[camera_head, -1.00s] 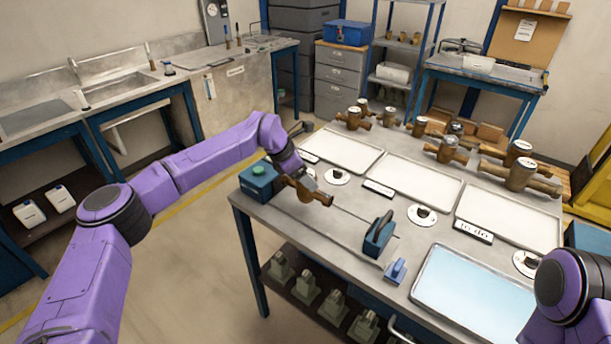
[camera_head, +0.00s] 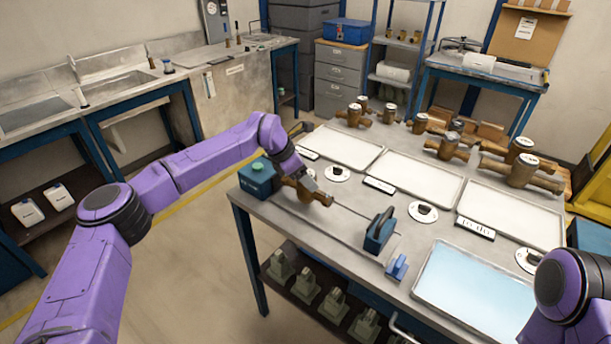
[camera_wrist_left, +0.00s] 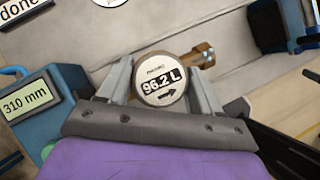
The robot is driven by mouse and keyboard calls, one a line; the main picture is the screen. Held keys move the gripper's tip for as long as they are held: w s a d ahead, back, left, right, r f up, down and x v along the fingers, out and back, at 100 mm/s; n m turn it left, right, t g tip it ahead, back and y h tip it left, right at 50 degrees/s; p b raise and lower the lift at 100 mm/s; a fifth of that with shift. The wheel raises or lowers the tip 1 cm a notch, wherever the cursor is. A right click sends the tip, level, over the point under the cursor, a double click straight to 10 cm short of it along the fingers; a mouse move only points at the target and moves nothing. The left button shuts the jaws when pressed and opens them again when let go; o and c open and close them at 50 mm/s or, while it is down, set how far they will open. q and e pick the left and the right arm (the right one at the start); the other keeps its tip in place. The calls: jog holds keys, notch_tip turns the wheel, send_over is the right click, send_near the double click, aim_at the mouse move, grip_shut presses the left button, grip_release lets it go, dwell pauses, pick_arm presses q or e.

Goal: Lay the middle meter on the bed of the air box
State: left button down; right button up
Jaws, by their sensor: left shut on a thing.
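My left gripper (camera_head: 299,181) is shut on a brass meter (camera_head: 312,194) at the left end of the bench. In the left wrist view, the fingers (camera_wrist_left: 163,82) stand on both sides of its round white face (camera_wrist_left: 159,80), which reads 96.2 L. The air box shows as a teal block with a green button (camera_head: 258,176), a thin rail and a teal end block (camera_head: 380,232). The meter lies over the bed beside the green-button block. I cannot tell whether it touches the bed. My right gripper is out of view; only its arm shows.
White trays (camera_head: 420,180) lie in a row behind the rail, with labels and round pads before them. Several other brass meters (camera_head: 521,170) stand along the back. A light-blue tray (camera_head: 470,291) and a small blue block (camera_head: 397,267) are at the front right.

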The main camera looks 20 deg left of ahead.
pick_arm(q)
jog(key=shift+f+b, duration=0.7)
jog(key=shift+f, duration=0.05)
jog(key=shift+w, duration=0.1)
jog(key=shift+c, duration=0.6)
grip_release()
jog(key=shift+o, duration=0.6)
jog(key=shift+f, duration=0.1)
jog(key=shift+r+p, duration=1.75)
jog(key=shift+r, duration=1.85)
